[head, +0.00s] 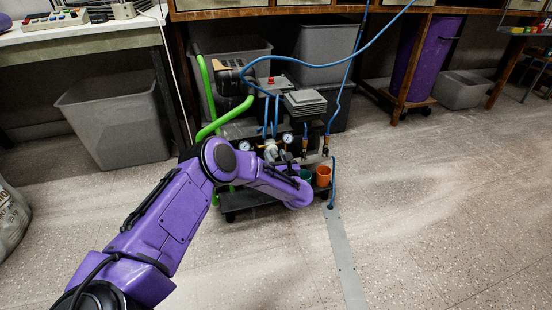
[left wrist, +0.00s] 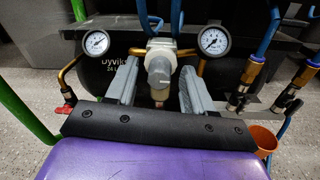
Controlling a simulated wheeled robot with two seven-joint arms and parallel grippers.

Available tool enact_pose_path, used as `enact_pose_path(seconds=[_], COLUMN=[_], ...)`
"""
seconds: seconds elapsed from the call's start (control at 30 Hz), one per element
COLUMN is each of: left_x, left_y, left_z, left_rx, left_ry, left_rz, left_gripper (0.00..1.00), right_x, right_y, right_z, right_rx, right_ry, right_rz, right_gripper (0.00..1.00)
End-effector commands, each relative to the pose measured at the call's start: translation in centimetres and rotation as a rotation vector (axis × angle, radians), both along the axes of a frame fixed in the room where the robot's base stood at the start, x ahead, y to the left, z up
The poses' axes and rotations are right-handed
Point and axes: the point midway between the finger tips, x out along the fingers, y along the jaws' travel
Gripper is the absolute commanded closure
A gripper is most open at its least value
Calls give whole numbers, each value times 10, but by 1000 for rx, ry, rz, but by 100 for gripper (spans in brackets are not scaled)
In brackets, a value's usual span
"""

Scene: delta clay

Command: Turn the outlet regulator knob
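The outlet regulator (left wrist: 165,46) has a pale body with a grey knob (left wrist: 158,72) on its front, seen in the left wrist view between two round gauges. In the head view the regulator (head: 271,151) shows on the front of the compressor (head: 258,130), just beyond my purple left arm. My left gripper (left wrist: 159,80) is open, with one grey finger on each side of the knob. Gaps show between the fingers and the knob, and nothing is gripped. How far the fingertips reach in depth cannot be told. My right gripper is out of view.
Gauges (left wrist: 97,42) (left wrist: 213,41) flank the regulator closely. Blue hoses (left wrist: 270,30) and brass fittings (left wrist: 246,75) stand to the right. A red-handled valve (left wrist: 64,109) and a green handle (left wrist: 25,115) are left. An orange cup (head: 323,176) sits on the cart. Open floor lies right.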

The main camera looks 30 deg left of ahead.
Motion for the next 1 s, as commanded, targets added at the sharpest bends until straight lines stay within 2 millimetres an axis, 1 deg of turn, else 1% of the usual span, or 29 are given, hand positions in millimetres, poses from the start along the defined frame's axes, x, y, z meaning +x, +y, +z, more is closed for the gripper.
enact_pose_path(seconds=[0.03,0.07,0.1,0.13,0.17,0.37,0.57,0.77,1.0], left_x=[0,0,0,0,0,0,0,0,0], left_y=[0,0,0,0,0,0,-1,-1,-1], left_z=[0,0,0,0,0,0,0,0,-1], left_rx=[0,0,0,0,0,4,39,124,268], left_ry=[0,0,0,0,0,6,47,146,315], left_rz=[0,0,0,0,0,0,0,-2,-2], left_gripper=[63,73,86,96,100,100,100,100,100], right_x=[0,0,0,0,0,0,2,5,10], right_y=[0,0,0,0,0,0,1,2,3], right_z=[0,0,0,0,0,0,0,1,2], right_rx=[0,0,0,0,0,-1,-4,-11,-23], right_ry=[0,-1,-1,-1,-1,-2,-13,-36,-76], right_rz=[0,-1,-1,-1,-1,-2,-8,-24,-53], right_gripper=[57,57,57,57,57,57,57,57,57])
